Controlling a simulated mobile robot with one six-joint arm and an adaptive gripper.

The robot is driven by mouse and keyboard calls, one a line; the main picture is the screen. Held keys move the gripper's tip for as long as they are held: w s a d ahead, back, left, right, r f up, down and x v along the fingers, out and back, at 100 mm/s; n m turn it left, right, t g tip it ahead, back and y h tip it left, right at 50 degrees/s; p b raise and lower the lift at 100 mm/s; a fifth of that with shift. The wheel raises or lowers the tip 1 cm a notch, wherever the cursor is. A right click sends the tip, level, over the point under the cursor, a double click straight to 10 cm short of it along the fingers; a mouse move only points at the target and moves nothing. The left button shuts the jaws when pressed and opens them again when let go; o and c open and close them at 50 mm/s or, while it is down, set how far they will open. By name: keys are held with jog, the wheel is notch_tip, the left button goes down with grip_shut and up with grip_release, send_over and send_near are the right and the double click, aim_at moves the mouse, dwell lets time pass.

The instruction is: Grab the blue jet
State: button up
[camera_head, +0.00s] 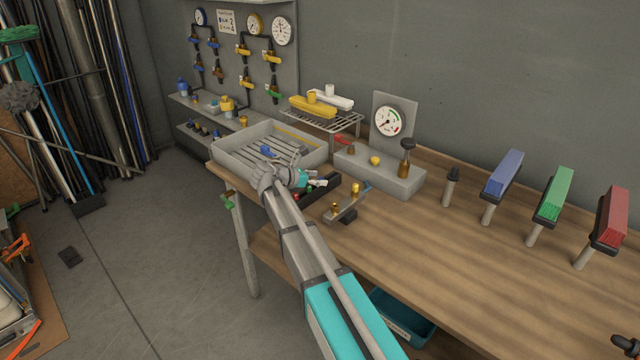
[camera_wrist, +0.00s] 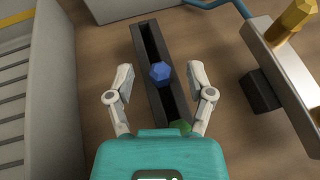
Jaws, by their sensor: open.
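The blue jet (camera_wrist: 160,73) is a small faceted blue piece. It sits in the slot of a narrow dark rack (camera_wrist: 146,42) in the wrist view. My gripper (camera_wrist: 160,68) is open, with one finger on each side of the jet and clear gaps between. In the head view my gripper (camera_head: 305,180) is over the dark rack (camera_head: 326,188) on the bench, and the blue jet cannot be made out there. A green piece (camera_wrist: 180,127) sits in the same rack, closer to my palm and partly hidden by it.
A grey slatted tray (camera_head: 228,158) stands left of the rack, with a small blue item (camera_head: 267,152) in it. A grey bracket with brass fittings (camera_head: 348,207) stands to the right. A grey gauge block (camera_head: 385,172) is behind.

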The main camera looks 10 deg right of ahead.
jog(key=shift+c, duration=0.2)
dwell(0.3)
jog(key=c, duration=0.9)
jog(key=shift+o, duration=0.2)
jog(key=shift+r, duration=0.2)
notch_tip(320, 180, up, 2)
jog(key=shift+r+p, duration=0.1)
jog(key=shift+p, duration=1.15)
jog(key=s+a+r+p, duration=0.2)
jog(key=s+r+p, duration=0.8)
jog(key=s, duration=0.4)
jog(key=shift+r, duration=0.25)
